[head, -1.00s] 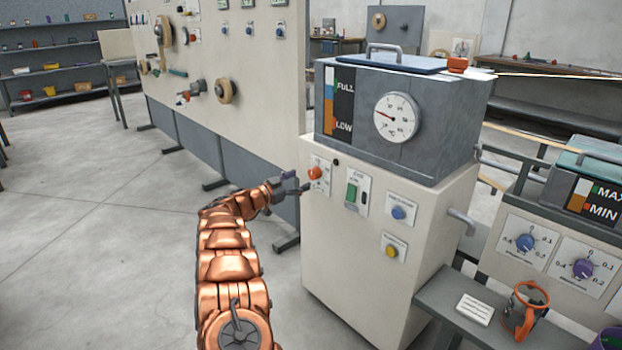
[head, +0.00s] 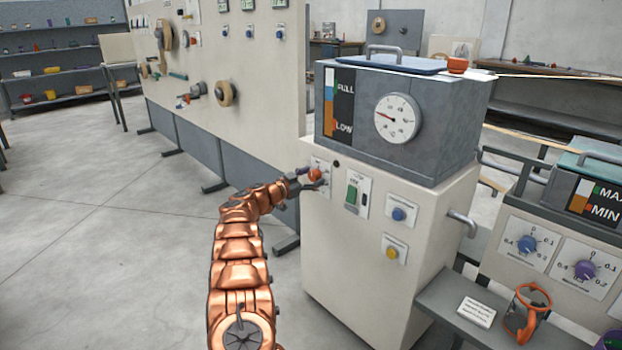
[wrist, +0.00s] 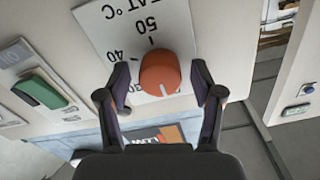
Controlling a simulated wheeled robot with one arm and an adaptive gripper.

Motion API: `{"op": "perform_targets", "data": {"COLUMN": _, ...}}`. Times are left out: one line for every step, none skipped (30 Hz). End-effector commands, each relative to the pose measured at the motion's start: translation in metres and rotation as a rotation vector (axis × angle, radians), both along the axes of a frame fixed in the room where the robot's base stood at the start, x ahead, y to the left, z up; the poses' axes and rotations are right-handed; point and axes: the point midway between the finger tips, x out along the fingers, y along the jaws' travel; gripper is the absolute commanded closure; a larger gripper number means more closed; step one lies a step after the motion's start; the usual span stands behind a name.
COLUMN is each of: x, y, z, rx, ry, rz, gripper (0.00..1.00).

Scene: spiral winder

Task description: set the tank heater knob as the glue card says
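The tank heater knob (head: 315,174) is a round orange-red knob on the front of the cream cabinet, below the grey tank (head: 400,120). In the wrist view the knob (wrist: 160,73) sits on a white dial plate (wrist: 110,25), seen upside down, with 40 and 50 readable. Its white mark points toward the bottom of that picture. My gripper (wrist: 160,78) is open, one finger on each side of the knob; I cannot tell whether either touches. The gripper also shows at the knob in the head view (head: 308,181). A white card (head: 477,312) lies on the shelf, its text too small to read.
A green switch (head: 352,194), a blue knob (head: 398,213) and a yellow button (head: 391,252) are on the same cabinet front. A cream panel board (head: 270,100) stands left of the cabinet. The floor at left is clear.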

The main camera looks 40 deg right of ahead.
Motion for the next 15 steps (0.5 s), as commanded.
{"op": "perform_targets", "data": {"x": 0.0001, "y": 0.0001, "z": 0.0001, "rx": 0.000, "ry": 0.000, "rz": 0.000, "gripper": 0.41}}
{"op": "perform_targets", "data": {"x": 0.0001, "y": 0.0001, "z": 0.0001, "rx": 0.000, "ry": 0.000, "rz": 0.000, "gripper": 0.44}}
{"op": "perform_targets", "data": {"x": 0.0002, "y": 0.0002, "z": 0.0001, "rx": 0.000, "ry": 0.000, "rz": 0.000, "gripper": 0.48}}
{"op": "perform_targets", "data": {"x": 0.0002, "y": 0.0003, "z": 0.0001, "rx": 0.000, "ry": 0.000, "rz": 0.000, "gripper": 0.51}}
{"op": "perform_targets", "data": {"x": 0.0002, "y": 0.0003, "z": 0.0001, "rx": 0.000, "ry": 0.000, "rz": 0.000, "gripper": 0.55}}
{"op": "perform_targets", "data": {"x": 0.0002, "y": 0.0003, "z": 0.0003, "rx": 0.000, "ry": -0.001, "rz": 0.000, "gripper": 0.59}}
{"op": "perform_targets", "data": {"x": 0.0001, "y": 0.0003, "z": 0.0002, "rx": 0.000, "ry": -0.001, "rz": 0.000, "gripper": 0.62}}
{"op": "perform_targets", "data": {"x": 0.0001, "y": 0.0003, "z": 0.0002, "rx": 0.000, "ry": -0.001, "rz": 0.000, "gripper": 0.65}}
{"op": "perform_targets", "data": {"x": 0.0002, "y": 0.0004, "z": 0.0001, "rx": 0.000, "ry": 0.000, "rz": 0.000, "gripper": 0.69}}
{"op": "perform_targets", "data": {"x": 0.0002, "y": 0.0004, "z": 0.0001, "rx": 0.000, "ry": 0.000, "rz": 0.000, "gripper": 0.72}}
{"op": "perform_targets", "data": {"x": 0.0002, "y": 0.0004, "z": 0.0001, "rx": 0.000, "ry": -0.001, "rz": 0.000, "gripper": 0.75}}
{"op": "perform_targets", "data": {"x": 0.0002, "y": 0.0004, "z": 0.0003, "rx": 0.000, "ry": -0.001, "rz": 0.000, "gripper": 0.80}}
{"op": "perform_targets", "data": {"x": 0.0002, "y": 0.0005, "z": 0.0003, "rx": 0.000, "ry": -0.001, "rz": 0.000, "gripper": 0.83}}
{"op": "perform_targets", "data": {"x": 0.0002, "y": 0.0005, "z": 0.0003, "rx": 0.000, "ry": -0.001, "rz": 0.000, "gripper": 0.86}}
{"op": "perform_targets", "data": {"x": 0.0002, "y": 0.0005, "z": 0.0003, "rx": 0.000, "ry": -0.001, "rz": 0.000, "gripper": 0.90}}
